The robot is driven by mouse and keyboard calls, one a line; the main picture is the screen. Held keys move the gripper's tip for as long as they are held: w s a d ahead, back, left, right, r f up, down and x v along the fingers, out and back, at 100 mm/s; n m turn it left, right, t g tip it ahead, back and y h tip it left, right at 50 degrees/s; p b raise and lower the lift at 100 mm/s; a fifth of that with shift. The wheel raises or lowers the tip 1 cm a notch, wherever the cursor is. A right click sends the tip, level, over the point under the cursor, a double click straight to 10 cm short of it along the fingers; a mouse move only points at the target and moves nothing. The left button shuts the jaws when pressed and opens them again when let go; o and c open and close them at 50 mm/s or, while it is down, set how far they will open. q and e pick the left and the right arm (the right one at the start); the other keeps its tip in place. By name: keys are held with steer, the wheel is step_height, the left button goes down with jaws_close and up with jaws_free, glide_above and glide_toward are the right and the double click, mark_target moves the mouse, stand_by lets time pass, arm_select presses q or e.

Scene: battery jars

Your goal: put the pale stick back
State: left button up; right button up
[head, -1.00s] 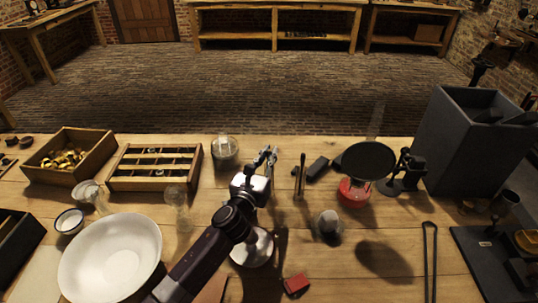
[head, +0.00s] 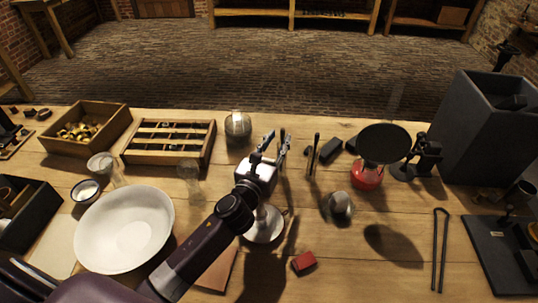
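My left gripper (head: 276,142) comes in from the lower left and hangs over the middle of the table. Its two fingers point away and stand apart, with nothing clearly seen between them. A shallow wooden tray (head: 126,158) with dividers lies left of the gripper and holds several narrow light pieces in rows. I cannot tell which of these, if any, is the pale stick. A dark slim upright rod (head: 314,155) stands just right of the gripper, apart from it. My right gripper is not in view.
A glass jar (head: 238,127) stands left of the gripper, and a round pale base (head: 264,226) is below it. A white bowl (head: 124,228), a red burner (head: 367,176) under a black pan (head: 384,143) and a grey bin (head: 480,130) stand around.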

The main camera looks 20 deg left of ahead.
arm_select(q)
steer(key=s, duration=0.8)
steer(key=shift+a+b, duration=0.15)
steer(key=shift+b, duration=0.25)
steer(key=shift+w, duration=0.1)
